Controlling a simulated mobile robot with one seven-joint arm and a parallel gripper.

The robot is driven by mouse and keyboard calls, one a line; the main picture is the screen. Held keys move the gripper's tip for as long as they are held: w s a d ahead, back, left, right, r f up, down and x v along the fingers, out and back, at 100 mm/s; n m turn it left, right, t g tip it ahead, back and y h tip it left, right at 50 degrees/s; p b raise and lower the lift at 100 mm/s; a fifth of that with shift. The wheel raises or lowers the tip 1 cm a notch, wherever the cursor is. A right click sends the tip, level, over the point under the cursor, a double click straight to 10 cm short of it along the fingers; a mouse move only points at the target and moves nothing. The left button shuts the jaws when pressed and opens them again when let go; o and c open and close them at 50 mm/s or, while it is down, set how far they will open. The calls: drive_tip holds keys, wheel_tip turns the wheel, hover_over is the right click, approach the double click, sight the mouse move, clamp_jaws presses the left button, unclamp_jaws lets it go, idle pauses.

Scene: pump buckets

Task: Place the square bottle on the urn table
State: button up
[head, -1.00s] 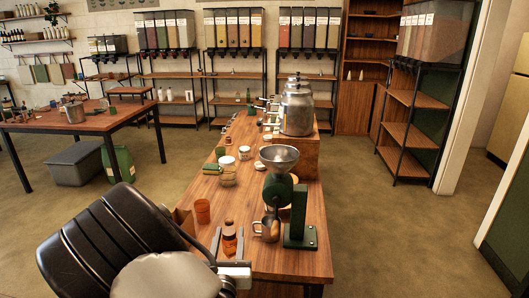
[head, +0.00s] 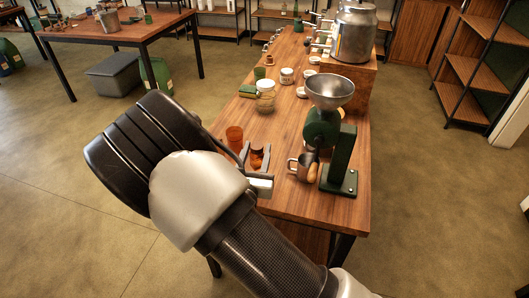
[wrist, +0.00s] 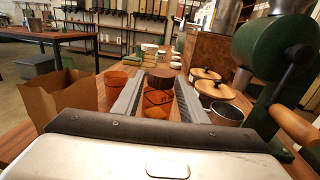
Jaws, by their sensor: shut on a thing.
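My gripper (head: 257,160) is shut on an amber bottle with a brown ribbed cap, near the front left of the long wooden table. In the wrist view the bottle (wrist: 157,101) is upright between the two grey fingers (wrist: 156,98). Whether its base touches the wood is hidden, and its square shape is hard to confirm. The long table (head: 285,197) carries a large metal urn (head: 354,36) on a wooden box at its far right, so it appears to be the urn table.
An amber cup (head: 235,138) stands just left of the bottle. A metal mug (head: 299,168) and a green grinder (head: 338,165) stand close on the right. A glass jar (head: 265,97) is behind. A paper bag (wrist: 64,94) is at the left in the wrist view.

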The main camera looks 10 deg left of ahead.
sight(257, 168)
drive_tip(key=shift+f+b, duration=0.55)
drive_tip(key=shift+f, duration=2.65)
drive_tip(key=shift+f, duration=0.1)
drive_tip(key=o, duration=1.1)
drive_tip(key=shift+c, duration=0.2)
drive_tip(key=shift+s, duration=0.15)
drive_tip(key=s, duration=1.1)
drive_tip(key=shift+s+p, duration=0.3)
drive_tip(key=shift+s, duration=0.05)
drive_tip(key=shift+a, duration=0.1)
